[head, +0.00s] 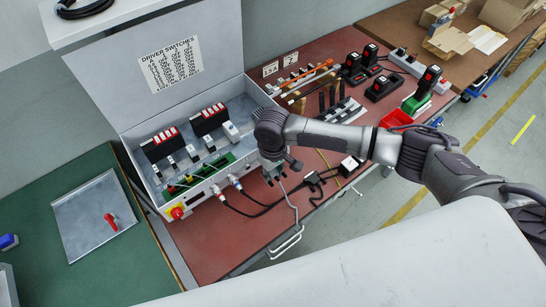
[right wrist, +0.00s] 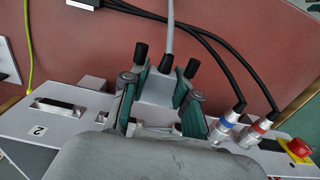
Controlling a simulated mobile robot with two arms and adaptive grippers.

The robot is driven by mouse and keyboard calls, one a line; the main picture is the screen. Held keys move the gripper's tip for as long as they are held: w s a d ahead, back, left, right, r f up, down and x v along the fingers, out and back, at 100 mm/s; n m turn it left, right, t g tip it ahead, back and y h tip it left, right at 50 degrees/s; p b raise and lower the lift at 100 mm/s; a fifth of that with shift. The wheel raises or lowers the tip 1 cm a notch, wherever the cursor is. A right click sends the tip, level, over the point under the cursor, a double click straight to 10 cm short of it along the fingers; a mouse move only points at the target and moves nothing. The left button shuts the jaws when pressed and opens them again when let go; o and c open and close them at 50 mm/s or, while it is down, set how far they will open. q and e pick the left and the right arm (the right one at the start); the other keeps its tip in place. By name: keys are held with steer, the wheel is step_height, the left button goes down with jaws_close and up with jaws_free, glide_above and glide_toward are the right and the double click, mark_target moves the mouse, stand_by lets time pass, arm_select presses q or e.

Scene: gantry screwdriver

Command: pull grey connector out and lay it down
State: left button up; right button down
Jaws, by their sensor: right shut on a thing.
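My right gripper (head: 273,174) is at the front right of the open grey control box (head: 232,172). In the right wrist view its two green-padded fingers (right wrist: 160,96) are shut on the grey connector (right wrist: 157,88), one on each side. The connector has black thumbscrews, and a grey cable (right wrist: 170,30) runs from its back. In the head view this cable (head: 292,208) hangs below the gripper toward the table's front edge. The connector's mating face is hidden by the gripper, so I cannot tell whether it sits in its socket. My left gripper is not in view.
Beside the connector are an empty socket (right wrist: 58,105) labelled 2, and round plugs with blue and red rings (right wrist: 222,130) on black cables. A red emergency button (head: 177,212) is on the box's front. Black adapters (head: 313,178) lie on the red table (head: 215,240), whose front left is clear.

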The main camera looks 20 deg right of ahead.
steer(key=shift+s+d+p, duration=0.3)
steer(key=shift+s+p, duration=0.5)
steer(key=shift+s, duration=0.05)
steer(key=shift+s+d+p, duration=0.3)
steer(key=shift+s+p, duration=0.5)
steer(key=shift+p, duration=0.05)
steer(key=shift+s+d+p, duration=0.3)
steer(key=shift+s+p, duration=0.5)
steer(key=shift+s, duration=0.05)
steer(key=shift+f, duration=0.15)
